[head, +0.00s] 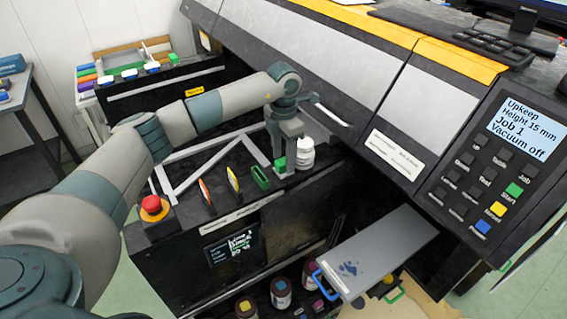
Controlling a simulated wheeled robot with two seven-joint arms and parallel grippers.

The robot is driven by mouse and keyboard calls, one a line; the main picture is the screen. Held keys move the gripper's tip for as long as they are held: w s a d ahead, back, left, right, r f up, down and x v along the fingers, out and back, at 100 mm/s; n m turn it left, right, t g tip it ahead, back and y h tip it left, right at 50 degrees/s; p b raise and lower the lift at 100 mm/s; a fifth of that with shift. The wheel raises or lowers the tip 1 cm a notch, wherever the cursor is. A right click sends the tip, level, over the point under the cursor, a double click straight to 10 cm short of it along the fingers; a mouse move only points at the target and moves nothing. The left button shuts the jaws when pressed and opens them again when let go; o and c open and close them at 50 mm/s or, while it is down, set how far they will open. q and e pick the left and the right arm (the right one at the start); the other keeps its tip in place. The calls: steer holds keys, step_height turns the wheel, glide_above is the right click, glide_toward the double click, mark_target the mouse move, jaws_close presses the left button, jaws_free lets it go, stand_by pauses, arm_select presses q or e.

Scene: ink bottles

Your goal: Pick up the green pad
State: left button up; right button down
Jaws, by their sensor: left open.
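My left gripper (287,160) points down over the right end of the black cabinet top and is open. A small green block (280,164), which looks like the green pad, shows right at its fingers. The gripper partly hides the block, and I cannot tell whether they touch. A green slotted piece (261,178) stands just left of it. My right gripper is not in view.
A white bottle (305,154) stands close to the right of the gripper. Yellow (233,179) and orange (206,193) tools and a red stop button (153,206) are to the left. The big printer (330,55) rises behind; a grey tray (375,250) juts out at front right.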

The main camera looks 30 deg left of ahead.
arm_select(q)
steer(key=shift+f, duration=1.05)
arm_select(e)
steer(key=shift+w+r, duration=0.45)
arm_select(q)
steer(key=c, duration=0.8)
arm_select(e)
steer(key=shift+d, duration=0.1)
arm_select(q)
steer(key=shift+r, duration=0.1)
